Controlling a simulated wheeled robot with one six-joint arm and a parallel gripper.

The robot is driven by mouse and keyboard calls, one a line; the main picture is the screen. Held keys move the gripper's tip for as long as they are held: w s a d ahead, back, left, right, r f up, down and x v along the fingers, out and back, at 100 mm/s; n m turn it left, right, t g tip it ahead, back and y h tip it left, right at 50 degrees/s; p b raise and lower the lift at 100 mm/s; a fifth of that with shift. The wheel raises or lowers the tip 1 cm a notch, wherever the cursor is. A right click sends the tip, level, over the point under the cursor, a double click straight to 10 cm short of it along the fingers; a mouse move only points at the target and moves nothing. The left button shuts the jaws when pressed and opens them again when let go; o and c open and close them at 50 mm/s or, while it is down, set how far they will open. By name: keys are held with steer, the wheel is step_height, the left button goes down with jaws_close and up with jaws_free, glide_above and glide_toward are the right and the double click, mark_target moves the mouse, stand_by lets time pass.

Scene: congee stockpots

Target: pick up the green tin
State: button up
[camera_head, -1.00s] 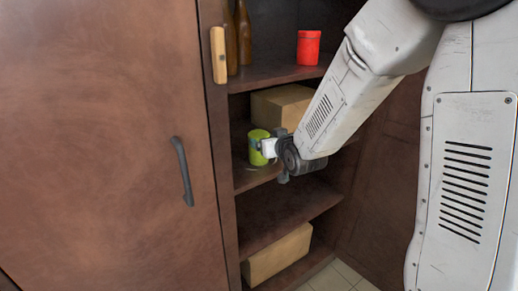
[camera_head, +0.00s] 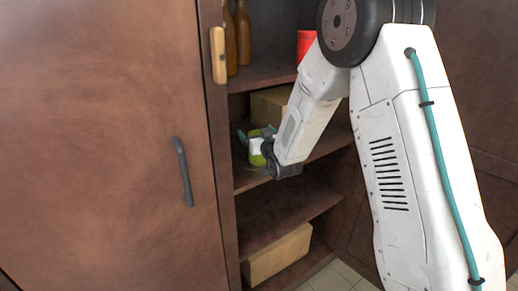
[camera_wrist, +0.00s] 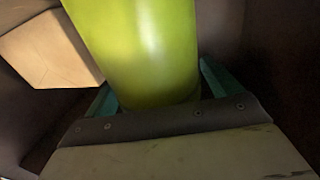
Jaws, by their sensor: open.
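The green tin (camera_head: 257,160) stands on the middle shelf of the open cabinet, partly hidden by my gripper. It fills the upper middle of the wrist view (camera_wrist: 137,45), close in front of the palm. My gripper (camera_head: 256,133) is open, with teal fingers showing on either side of the tin. In the wrist view the fingers (camera_wrist: 157,88) also show at both sides of the tin's near end. I cannot tell whether they touch it.
A cardboard box (camera_head: 270,103) stands behind the tin on the same shelf, and another box (camera_head: 278,255) lies at the bottom. A red can (camera_head: 305,45) and brown bottles (camera_head: 243,35) are on the shelf above. A closed wooden door (camera_head: 100,150) is at left.

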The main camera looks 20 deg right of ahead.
steer(key=shift+w, duration=0.1)
steer(key=shift+c, duration=0.3)
steer(key=c, duration=1.5)
steer(key=shift+c, duration=0.2)
steer(key=shift+r, duration=0.2)
